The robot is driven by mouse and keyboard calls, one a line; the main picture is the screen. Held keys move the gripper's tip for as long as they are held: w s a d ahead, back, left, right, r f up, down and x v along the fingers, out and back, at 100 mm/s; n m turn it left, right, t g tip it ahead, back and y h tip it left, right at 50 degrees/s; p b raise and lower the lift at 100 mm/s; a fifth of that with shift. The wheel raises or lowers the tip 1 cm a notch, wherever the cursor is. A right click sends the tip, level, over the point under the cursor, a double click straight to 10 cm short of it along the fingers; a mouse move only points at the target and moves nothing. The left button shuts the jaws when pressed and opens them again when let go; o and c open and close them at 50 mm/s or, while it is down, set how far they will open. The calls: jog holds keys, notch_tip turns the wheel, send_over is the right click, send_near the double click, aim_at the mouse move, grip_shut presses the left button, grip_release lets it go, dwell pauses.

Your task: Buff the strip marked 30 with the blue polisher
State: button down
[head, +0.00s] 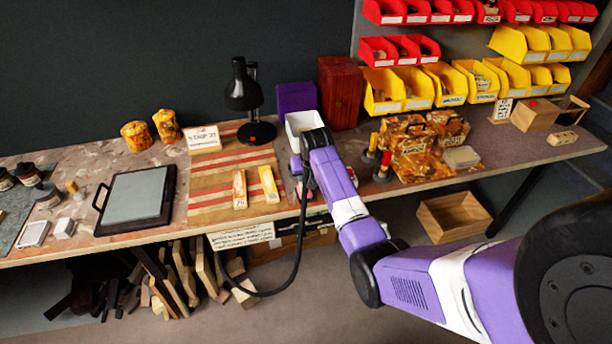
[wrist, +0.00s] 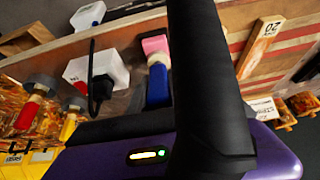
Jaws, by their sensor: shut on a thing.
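The blue polisher (wrist: 158,88) shows in the wrist view with a blue handle and a cream collar, against my dark gripper finger. My gripper (wrist: 172,70) is shut on it; one finger hides part of the grip. Pink (wrist: 154,44) shows just past the collar; I cannot tell whether it belongs to the polisher. Two strips, a left one (head: 240,190) and a yellow-orange one (head: 268,185), lie on a striped board (head: 215,205) in the head view, left of my gripper. Their numbers are too small there. One strip in the wrist view (wrist: 259,48) appears marked 20.
A red-handled tool (wrist: 32,108) and a yellow-handled tool (wrist: 70,122) stand nearby. A white block with a red mark (wrist: 108,68) is close to my gripper. A dark cable (head: 297,250) hangs from my arm.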

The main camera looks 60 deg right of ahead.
jog(key=shift+f, duration=0.4)
dwell(1.4)
jog(key=shift+r, duration=0.1)
notch_tip(320, 180, up, 3)
jog(key=shift+f+p, duration=0.15)
jog(key=shift+p, duration=1.1)
jog(key=shift+r+p, duration=0.3)
jog(key=shift+r, duration=1.85)
